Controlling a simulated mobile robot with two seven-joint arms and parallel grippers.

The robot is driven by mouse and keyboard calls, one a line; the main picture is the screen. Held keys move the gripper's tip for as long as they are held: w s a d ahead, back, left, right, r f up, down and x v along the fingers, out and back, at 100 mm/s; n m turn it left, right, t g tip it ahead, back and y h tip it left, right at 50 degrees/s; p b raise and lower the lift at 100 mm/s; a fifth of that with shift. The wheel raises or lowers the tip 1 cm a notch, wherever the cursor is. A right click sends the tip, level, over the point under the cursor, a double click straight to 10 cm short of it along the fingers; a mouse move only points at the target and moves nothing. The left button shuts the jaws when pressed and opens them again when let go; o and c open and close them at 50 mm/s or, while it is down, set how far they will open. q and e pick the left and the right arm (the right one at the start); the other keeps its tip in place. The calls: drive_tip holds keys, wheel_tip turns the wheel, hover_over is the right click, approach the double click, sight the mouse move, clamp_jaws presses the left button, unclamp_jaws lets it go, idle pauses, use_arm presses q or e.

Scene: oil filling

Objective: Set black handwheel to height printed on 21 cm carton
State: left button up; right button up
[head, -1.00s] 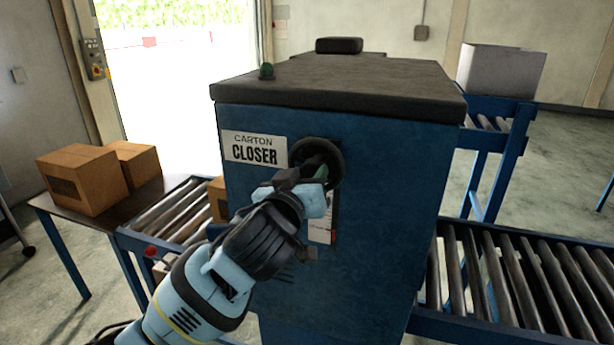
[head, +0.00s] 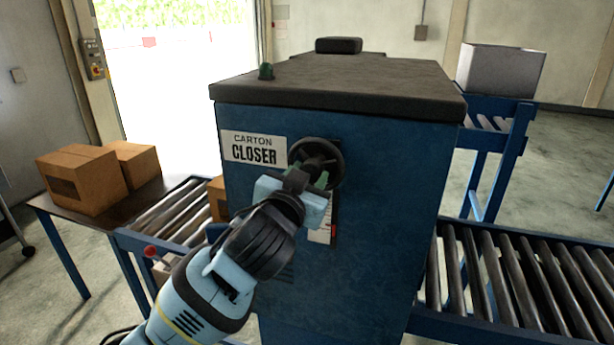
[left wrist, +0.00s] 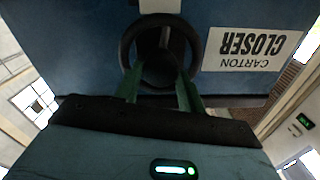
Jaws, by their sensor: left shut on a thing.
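The black handwheel (head: 331,146) sits on the blue front of the carton closer, right of its sign. My left gripper (head: 308,180) is at the wheel's lower part. In the left wrist view its green fingers (left wrist: 159,82) are shut on the handwheel (left wrist: 125,48), reaching over the near rim toward the dark middle. A pale scale strip (head: 320,236) with a red mark shows below the wheel, partly hidden by my gripper; its figures are unreadable. Brown cartons stand on the side table, a larger one (head: 84,181) and another (head: 136,164); no printed height is readable. My right gripper is out of view.
Another conveyor (head: 510,280) leaves right. A pale box (head: 500,71) stands behind.

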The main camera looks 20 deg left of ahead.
use_arm(q)
drive_tip(key=shift+d+f+m, duration=0.1)
drive_tip(key=shift+m, duration=4.8)
drive_tip(key=o, duration=1)
drive_tip(key=shift+s, duration=3.95)
